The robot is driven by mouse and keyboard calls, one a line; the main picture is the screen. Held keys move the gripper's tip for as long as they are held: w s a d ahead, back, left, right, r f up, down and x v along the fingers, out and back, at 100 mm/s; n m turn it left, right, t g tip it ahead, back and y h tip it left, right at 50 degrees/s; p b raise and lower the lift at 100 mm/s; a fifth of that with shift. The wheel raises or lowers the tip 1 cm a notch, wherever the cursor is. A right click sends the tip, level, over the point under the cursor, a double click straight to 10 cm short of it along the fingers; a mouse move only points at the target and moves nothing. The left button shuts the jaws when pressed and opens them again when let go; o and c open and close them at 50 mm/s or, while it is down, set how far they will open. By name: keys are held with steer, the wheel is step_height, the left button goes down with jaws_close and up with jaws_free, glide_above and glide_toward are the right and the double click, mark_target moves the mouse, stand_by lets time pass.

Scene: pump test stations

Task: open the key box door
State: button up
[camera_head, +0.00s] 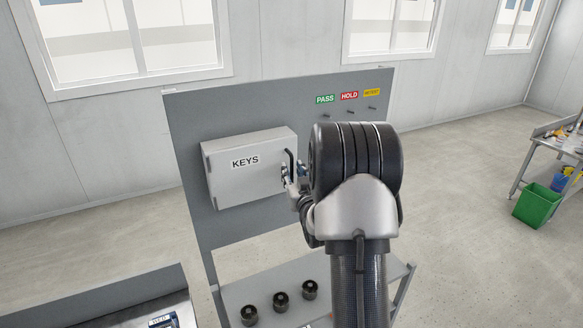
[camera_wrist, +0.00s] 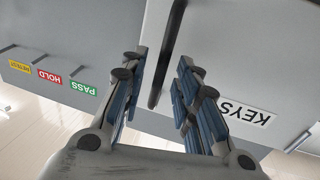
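The key box (camera_head: 252,178) is a light grey box with a black "KEYS" label on its front door (camera_head: 232,182). It hangs on a grey upright panel and the door looks closed. A dark bar handle (camera_head: 289,160) is at the right side of the door. In the wrist view, turned upside down, the handle (camera_wrist: 166,55) shows as a dark bar. My gripper (camera_head: 293,176) is at the handle. The wrist view shows my gripper (camera_wrist: 165,75) open, its blue-padded fingers on either side of the bar, with gaps visible. How deep the bar sits between them I cannot tell.
PASS (camera_head: 325,99), HOLD (camera_head: 349,96) and RETEST (camera_head: 371,92) labels with pegs are on the panel, right of the box. A shelf below holds three dark round parts (camera_head: 280,301). A green bin (camera_head: 537,204) and workbench stand far right.

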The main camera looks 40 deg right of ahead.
steer(key=shift+x, duration=1)
jaws_close()
